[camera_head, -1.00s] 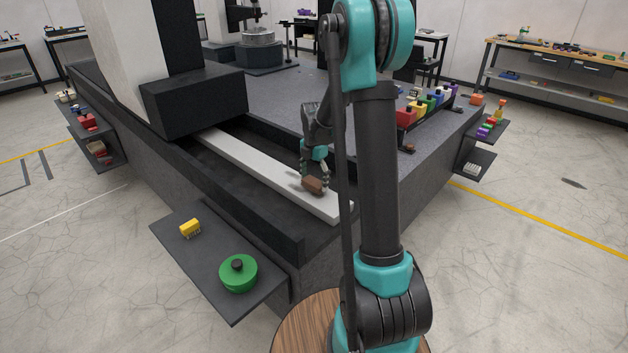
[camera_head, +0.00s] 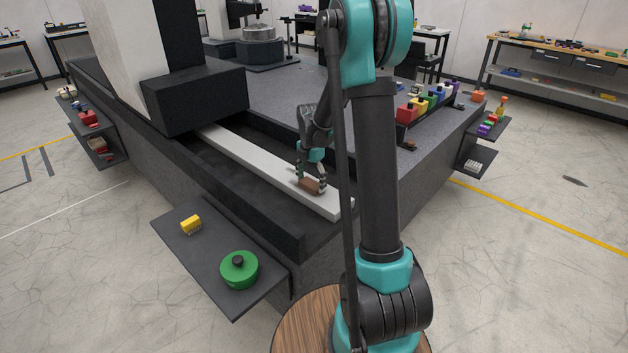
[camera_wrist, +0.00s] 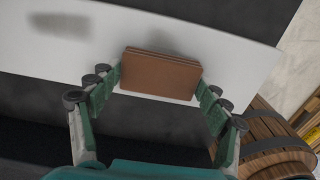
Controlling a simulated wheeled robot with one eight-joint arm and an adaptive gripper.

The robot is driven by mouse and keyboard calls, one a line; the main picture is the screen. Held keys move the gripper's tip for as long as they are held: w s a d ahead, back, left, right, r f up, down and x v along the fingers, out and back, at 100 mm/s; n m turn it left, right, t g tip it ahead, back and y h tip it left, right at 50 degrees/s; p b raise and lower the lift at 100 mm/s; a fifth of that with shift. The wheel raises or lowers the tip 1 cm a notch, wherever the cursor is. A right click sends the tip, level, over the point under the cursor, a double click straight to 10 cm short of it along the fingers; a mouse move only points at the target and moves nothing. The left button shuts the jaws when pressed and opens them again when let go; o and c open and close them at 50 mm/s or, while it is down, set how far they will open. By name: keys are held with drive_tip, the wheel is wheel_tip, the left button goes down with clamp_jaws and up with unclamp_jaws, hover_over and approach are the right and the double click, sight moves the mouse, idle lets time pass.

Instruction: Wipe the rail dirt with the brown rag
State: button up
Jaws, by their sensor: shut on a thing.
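The rail (camera_head: 258,164) is a long pale strip in a dark trough; it also fills the upper wrist view (camera_wrist: 235,65). My gripper (camera_head: 310,183) is over its near end, shut on the brown rag (camera_head: 313,188). In the wrist view, the rag (camera_wrist: 160,75) is a folded brown block between my fingers (camera_wrist: 158,82). A grey dirt smudge (camera_wrist: 58,25) lies on the rail, left of the rag there. A fainter dark patch beyond the rag may be dirt or shadow. I cannot tell whether the rag touches the rail.
Dark trough walls (camera_head: 245,195) flank the rail. A black block (camera_head: 195,100) stands over its far end. A shelf (camera_head: 205,268) at the front holds a yellow brush (camera_head: 191,226) and a green round container (camera_head: 239,270). Coloured blocks (camera_head: 425,103) stand on the bed at right.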

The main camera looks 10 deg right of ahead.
drive_tip(key=shift+s+a, duration=0.1)
drive_tip(key=shift+a, duration=0.05)
drive_tip(key=shift+w+d+f, duration=0.1)
drive_tip(key=shift+w+d, duration=0.55)
drive_tip(key=shift+d, duration=0.3)
drive_tip(key=shift+s+a, duration=0.65)
drive_tip(key=shift+a, duration=0.3)
drive_tip(key=shift+w+d, duration=0.65)
drive_tip(key=shift+d, duration=0.3)
drive_tip(key=shift+c, duration=0.5)
drive_tip(key=shift+s+a, duration=0.65)
drive_tip(key=shift+a, duration=0.3)
drive_tip(key=shift+w+d, duration=0.6)
drive_tip(key=shift+d, duration=0.3)
drive_tip(key=shift+w+d+f, duration=0.1)
drive_tip(key=shift+c, duration=0.6)
drive_tip(key=shift+r, duration=0.2)
drive_tip(key=shift+r, duration=0.7)
